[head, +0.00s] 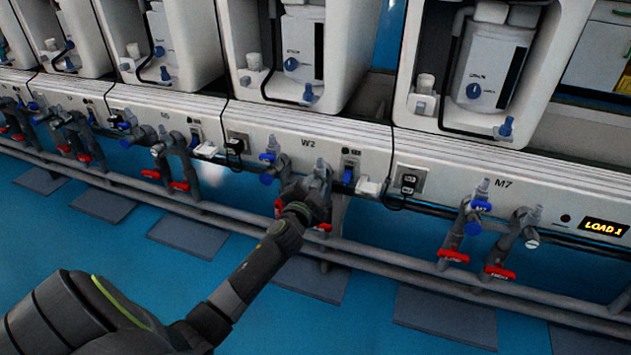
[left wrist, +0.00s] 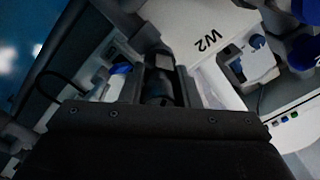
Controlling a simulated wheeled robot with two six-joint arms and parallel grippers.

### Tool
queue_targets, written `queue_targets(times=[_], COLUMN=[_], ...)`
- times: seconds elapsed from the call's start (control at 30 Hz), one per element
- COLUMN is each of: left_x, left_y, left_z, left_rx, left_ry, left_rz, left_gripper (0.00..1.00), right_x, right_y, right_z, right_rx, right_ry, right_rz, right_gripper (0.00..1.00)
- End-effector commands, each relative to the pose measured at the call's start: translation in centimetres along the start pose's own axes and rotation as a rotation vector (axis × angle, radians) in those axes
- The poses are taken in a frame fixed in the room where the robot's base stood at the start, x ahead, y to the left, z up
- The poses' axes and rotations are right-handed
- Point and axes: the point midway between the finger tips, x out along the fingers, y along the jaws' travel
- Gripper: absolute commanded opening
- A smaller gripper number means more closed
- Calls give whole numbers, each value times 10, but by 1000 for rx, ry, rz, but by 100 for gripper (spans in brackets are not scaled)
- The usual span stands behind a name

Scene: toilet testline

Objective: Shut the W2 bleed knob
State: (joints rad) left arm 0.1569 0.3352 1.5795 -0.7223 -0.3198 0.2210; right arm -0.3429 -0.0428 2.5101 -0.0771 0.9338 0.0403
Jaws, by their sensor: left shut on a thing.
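The W2 station panel (head: 290,143) is in the middle of the head view, and its label also shows upside down in the left wrist view (left wrist: 208,41). Below the panel stands a right-hand grey valve (head: 322,170) with a pale top. My left gripper (head: 316,192) is at the front of this valve, shut on a small part there that I take for the W2 bleed knob. The gripper hides the knob in the head view. In the left wrist view the fingers (left wrist: 160,82) are dark and blurred, and the knob's angle cannot be told. My right gripper is not in view.
A left-hand W2 valve with blue knobs (head: 267,178) stands close beside the gripper. Red handles (head: 322,227) hang below. Grey pipes (head: 380,261) run along the front. The M7 station's valves (head: 473,228) are to the right. The blue floor (head: 225,208) is open.

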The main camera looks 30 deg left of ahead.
Motion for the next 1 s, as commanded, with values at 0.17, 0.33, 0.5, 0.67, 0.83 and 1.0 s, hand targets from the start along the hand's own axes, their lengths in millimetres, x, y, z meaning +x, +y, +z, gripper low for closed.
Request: queue_targets(times=[0.17,0.33,0.5,0.67,0.83,1.0], left_x=[0,0,0,0,0,0], left_y=[-1,-2,-2,-2,-2,-1], left_z=[-2,-1,-1,-1,-1,-1], left_rx=[158,292,394,458,495,507], left_ry=[0,0,0,1,1,1], left_rz=[1,1,1,1,1,1], left_gripper=[6,6,6,6,6,6], right_x=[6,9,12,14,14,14], right_y=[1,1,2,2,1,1], right_z=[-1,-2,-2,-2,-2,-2], right_rx=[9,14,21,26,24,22], right_ry=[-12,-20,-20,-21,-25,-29], right_rz=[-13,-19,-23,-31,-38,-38], right_gripper=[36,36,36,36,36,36])
